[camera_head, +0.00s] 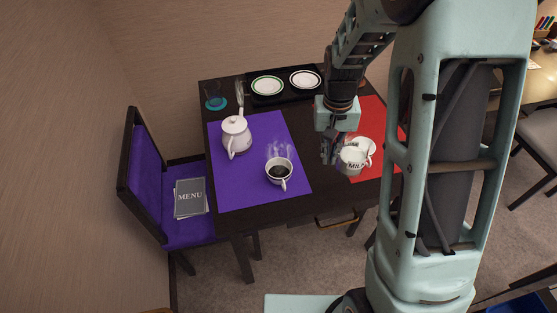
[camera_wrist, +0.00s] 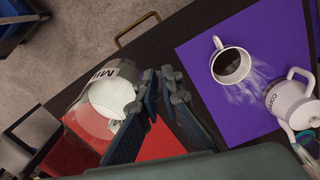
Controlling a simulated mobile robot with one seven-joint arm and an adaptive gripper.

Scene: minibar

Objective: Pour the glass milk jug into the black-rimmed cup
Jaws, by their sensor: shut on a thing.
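The glass milk jug (camera_head: 353,160), labelled MILK and holding white milk, is in my gripper (camera_head: 331,158) over the near part of the red mat. In the wrist view, the jug (camera_wrist: 98,92) is at the left, beside the gripper's fingers (camera_wrist: 160,78). It looks roughly upright; I cannot tell how high it is held. The black-rimmed cup (camera_head: 279,172) stands on the purple mat, left of the jug in the head view, with steaming dark coffee in it. It also shows in the wrist view (camera_wrist: 231,65), apart from the gripper.
A white coffee pot (camera_head: 236,134) stands on the purple mat (camera_head: 228,183) behind the cup. A black tray (camera_head: 287,96) with two plates is at the back. A white dish (camera_head: 370,146) is partly hidden behind the jug on the red mat (camera_head: 368,117). A purple chair (camera_head: 145,180) is left.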

